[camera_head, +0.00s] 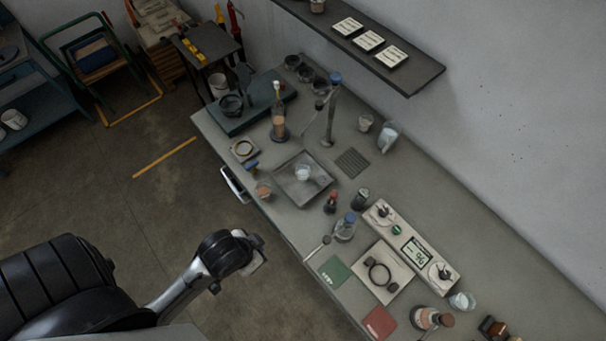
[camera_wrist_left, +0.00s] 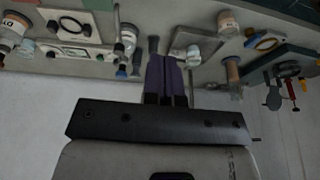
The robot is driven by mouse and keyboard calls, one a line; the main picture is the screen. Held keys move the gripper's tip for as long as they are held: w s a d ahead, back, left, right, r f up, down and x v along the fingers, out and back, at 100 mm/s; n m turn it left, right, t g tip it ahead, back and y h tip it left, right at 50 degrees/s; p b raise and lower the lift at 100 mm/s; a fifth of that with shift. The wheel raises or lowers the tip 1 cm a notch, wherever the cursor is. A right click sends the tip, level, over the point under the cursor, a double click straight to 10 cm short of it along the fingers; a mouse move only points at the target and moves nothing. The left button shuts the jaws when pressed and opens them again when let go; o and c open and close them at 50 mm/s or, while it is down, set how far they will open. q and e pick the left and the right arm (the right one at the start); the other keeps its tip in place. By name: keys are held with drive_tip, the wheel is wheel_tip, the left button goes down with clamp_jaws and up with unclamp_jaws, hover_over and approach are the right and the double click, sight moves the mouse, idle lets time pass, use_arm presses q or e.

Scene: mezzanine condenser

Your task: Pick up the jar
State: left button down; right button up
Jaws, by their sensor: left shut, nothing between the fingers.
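Several jar-like vessels stand on the grey bench, and I cannot tell which one is the jar. My left gripper (camera_head: 252,256) is off the bench's front edge, apart from everything. Its purple fingers (camera_wrist_left: 166,75) are together and empty. My right gripper is not in view.
A square tray (camera_head: 283,185) holds a small white-filled cup (camera_head: 303,173). A control box (camera_head: 412,245) and a white plate with a black ring (camera_head: 381,276) lie to the right. A wall shelf (camera_head: 420,75) overhangs the back.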

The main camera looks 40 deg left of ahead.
use_arm(q)
drive_tip(key=c, duration=1.8)
unclamp_jaws()
drive_tip(key=shift+a, duration=0.1)
drive_tip(key=shift+c, duration=0.2)
drive_tip(key=o, duration=0.6)
drive_tip(key=shift+a, duration=0.1)
drive_tip(key=o, duration=1)
drive_tip(key=shift+d, duration=0.2)
drive_tip(key=shift+a, duration=0.15)
